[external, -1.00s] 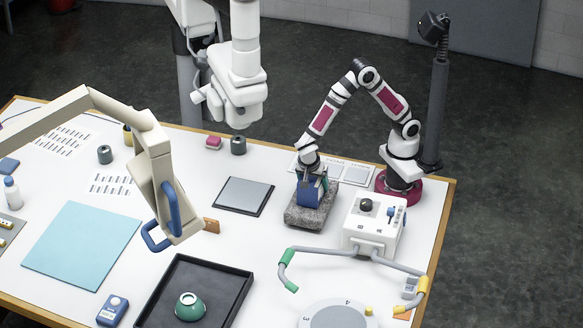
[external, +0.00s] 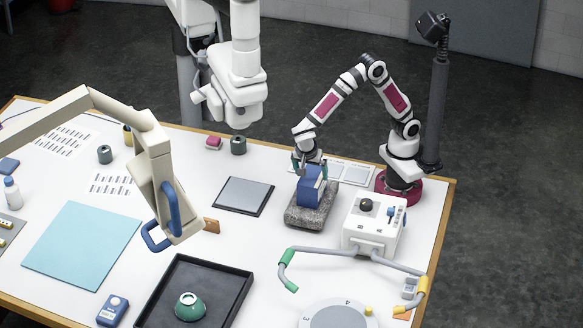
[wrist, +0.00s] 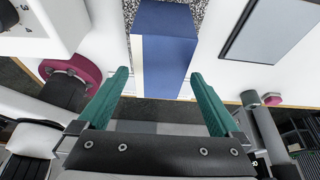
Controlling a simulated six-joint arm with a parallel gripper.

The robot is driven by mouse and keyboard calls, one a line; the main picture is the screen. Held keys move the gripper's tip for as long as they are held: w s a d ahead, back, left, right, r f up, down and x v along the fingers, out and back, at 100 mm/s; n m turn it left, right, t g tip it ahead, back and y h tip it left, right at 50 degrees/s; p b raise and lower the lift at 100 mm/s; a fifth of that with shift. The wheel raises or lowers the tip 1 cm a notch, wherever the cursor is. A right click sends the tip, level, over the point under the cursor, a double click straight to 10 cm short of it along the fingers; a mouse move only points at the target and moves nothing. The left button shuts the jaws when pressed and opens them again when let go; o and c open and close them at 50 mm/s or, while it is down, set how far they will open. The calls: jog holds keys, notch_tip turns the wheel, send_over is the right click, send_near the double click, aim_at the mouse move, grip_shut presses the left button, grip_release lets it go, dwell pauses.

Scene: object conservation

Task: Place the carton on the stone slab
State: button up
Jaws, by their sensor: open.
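The carton (external: 310,189) is a blue box standing on the grey speckled stone slab (external: 305,217) in the external view. In the wrist view the carton (wrist: 168,50) shows a blue face and a pale side, with the speckled slab (wrist: 203,8) behind it at the top. My gripper (external: 309,163) is just above and behind the carton. In the wrist view its two green fingers (wrist: 160,90) are spread apart, one on each side of the carton's near end, with gaps between them and the box.
A white control box (external: 373,225) with a dark knob stands right of the slab. A dark-framed grey plate (external: 243,196) lies to the left. Bare white table lies between plate and slab.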

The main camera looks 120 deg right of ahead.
jog(key=v, duration=0.4)
jog(key=shift+s+a+r, duration=0.1)
jog(key=shift+r, duration=0.2)
jog(key=s+a+r+n+t+y, duration=0.1)
jog(key=s+a+n+y, duration=0.1)
jog(key=s+n, duration=0.8)
jog(key=s+a+r+n+t+y, duration=0.1)
jog(key=s+a+n+t+y, duration=0.1)
jog(key=s+n, duration=0.8)
jog(key=a+n+y, duration=0.1)
jog(key=a, duration=0.1)
jog(key=shift+s+a+r, duration=0.2)
jog(key=shift+a+r, duration=0.1)
jog(key=shift+a, duration=0.05)
